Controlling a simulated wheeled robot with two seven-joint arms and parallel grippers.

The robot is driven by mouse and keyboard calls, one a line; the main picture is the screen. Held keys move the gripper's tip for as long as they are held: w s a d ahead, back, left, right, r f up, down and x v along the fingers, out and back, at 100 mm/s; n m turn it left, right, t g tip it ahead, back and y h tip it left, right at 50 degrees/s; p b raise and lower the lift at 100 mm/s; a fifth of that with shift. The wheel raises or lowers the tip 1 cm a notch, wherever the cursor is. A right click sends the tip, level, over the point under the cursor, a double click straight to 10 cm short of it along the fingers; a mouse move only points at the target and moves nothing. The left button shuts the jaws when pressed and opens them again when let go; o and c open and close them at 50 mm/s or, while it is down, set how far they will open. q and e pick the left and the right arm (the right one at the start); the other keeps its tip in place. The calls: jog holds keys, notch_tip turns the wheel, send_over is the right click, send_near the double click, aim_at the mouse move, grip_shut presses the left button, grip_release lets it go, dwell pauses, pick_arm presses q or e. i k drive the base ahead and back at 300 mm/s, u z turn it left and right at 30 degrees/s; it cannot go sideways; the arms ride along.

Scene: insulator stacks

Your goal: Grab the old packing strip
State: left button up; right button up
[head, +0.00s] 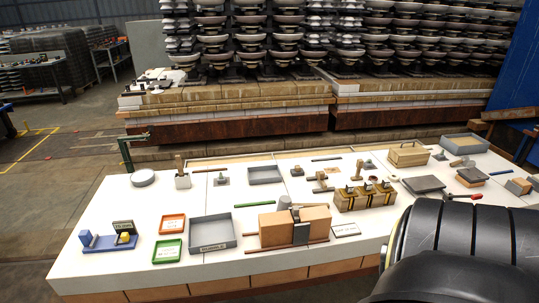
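Several thin strips lie on the white table (100,245). A green strip (255,206) lies near the middle, behind the brown box. A dark reddish strip (210,170) lies at the back left, and another (326,158) lies at the back middle. A blue strip (501,172) lies at the right. A black band (301,234) runs down the front of the brown box (275,232). I cannot tell which of these is the old packing strip. Neither gripper is in view. A black ribbed part of my own body covers the lower right corner.
A grey tray (212,247), an orange tray (172,224) and a green tray (167,250) stand at the front left. A wooden crate with bottles (364,198) stands right of the middle. Insulator stacks (283,35) stand on pallets behind.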

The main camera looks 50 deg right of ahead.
aim_at(295, 210)
jog(key=z, duration=0.65)
jog(key=i, duration=1)
jog(key=z, duration=0.95)
